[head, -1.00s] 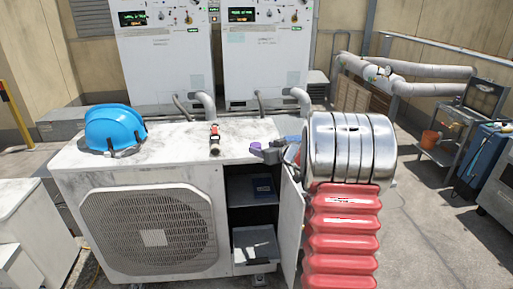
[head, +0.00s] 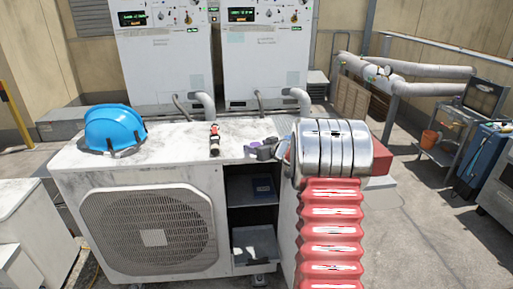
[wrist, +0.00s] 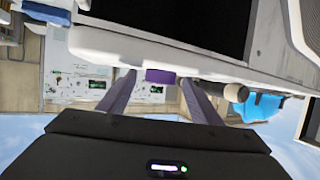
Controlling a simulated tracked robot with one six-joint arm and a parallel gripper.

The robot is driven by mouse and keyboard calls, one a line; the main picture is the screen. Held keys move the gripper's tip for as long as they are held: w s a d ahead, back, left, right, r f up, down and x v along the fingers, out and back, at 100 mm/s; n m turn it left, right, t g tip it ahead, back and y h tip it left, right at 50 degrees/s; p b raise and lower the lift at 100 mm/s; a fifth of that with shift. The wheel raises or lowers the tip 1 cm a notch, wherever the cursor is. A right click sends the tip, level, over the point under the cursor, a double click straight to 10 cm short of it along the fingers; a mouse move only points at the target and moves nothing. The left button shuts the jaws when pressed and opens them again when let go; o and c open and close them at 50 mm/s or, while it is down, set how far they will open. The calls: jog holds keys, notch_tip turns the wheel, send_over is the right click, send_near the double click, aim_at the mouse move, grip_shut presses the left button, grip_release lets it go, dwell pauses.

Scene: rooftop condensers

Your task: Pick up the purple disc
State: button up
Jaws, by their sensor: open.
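The purple disc (head: 255,144) sits on the white condenser's top, near its right end, partly hidden by my gripper in the head view. In the wrist view, which looks upside down, the purple disc (wrist: 159,75) shows edge-on between my two fingers at the edge of the white top. My gripper (head: 262,151) is at the disc from its right side. In the wrist view my gripper (wrist: 158,80) is open, with one finger on each side of the disc and a gap visible on both sides.
The white condenser (head: 75,180) also bears a red and black cylindrical tool (head: 215,140) left of the disc and a blue hard hat (head: 113,128) further left. Tall white cabinets (head: 165,75) stand behind.

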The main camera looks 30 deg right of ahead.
jog(key=shift+c, duration=0.3)
jog(key=c, duration=1.1)
notch_tip(320, 180, up, 10)
dwell(0.6)
